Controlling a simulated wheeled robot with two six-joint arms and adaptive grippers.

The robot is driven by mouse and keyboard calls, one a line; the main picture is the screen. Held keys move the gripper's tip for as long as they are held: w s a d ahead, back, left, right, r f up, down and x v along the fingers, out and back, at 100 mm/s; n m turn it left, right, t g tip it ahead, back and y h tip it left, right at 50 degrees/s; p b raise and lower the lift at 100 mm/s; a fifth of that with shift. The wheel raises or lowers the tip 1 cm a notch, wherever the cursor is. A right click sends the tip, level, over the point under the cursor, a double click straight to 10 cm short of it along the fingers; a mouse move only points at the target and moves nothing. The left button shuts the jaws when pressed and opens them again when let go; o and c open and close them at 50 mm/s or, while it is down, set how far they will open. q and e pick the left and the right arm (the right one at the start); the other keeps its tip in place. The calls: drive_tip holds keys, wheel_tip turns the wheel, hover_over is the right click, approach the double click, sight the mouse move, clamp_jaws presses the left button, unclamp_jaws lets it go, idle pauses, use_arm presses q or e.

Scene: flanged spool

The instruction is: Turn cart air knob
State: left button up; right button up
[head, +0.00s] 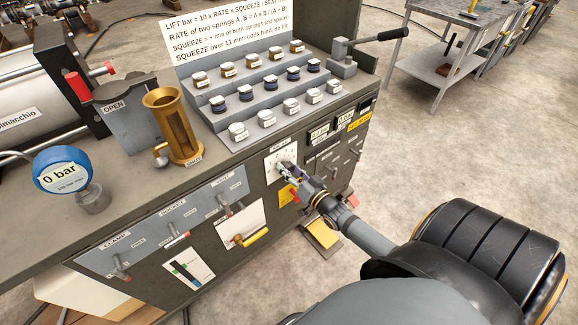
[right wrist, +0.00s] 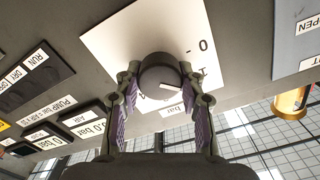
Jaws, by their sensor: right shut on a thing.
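The air knob (right wrist: 161,76) is a dark round knob with a white pointer line, on a white dial plate (right wrist: 125,35) marked "0" and "bar" on the cart's front panel. My right gripper (right wrist: 160,90) has a finger on each side of the knob and is shut on it. In the head view my right gripper (head: 290,172) reaches the white dial plate (head: 272,160) from the lower right and hides most of the knob. My left gripper does not show in the head view.
The cart top holds a blue gauge (head: 62,170) reading "0 bar", a brass funnel-like part (head: 177,125) and a stepped rack (head: 258,88) of labelled pieces. Levers (head: 175,232) stick out of the front panel. Small displays (right wrist: 92,128) sit beside the dial. Open floor lies right of the cart.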

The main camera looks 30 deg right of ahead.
drive_tip(key=n+p, duration=0.2)
drive_tip(key=n, duration=0.2)
drive_tip(key=shift+r+n+p, duration=0.1)
drive_tip(key=shift+n+p, duration=0.2)
drive_tip(key=shift+p, duration=0.05)
drive_tip(key=shift+a+n+p, duration=0.1)
drive_tip(key=shift+n+p, duration=0.8)
drive_tip(key=shift+n, duration=1)
drive_tip(key=shift+f, duration=0.2)
drive_tip(key=o, duration=1.2)
drive_tip(key=shift+s, duration=0.15)
drive_tip(key=s, duration=0.8)
drive_tip(key=s+d, duration=0.1)
drive_tip(key=s, duration=0.2)
drive_tip(key=shift+s, duration=0.4)
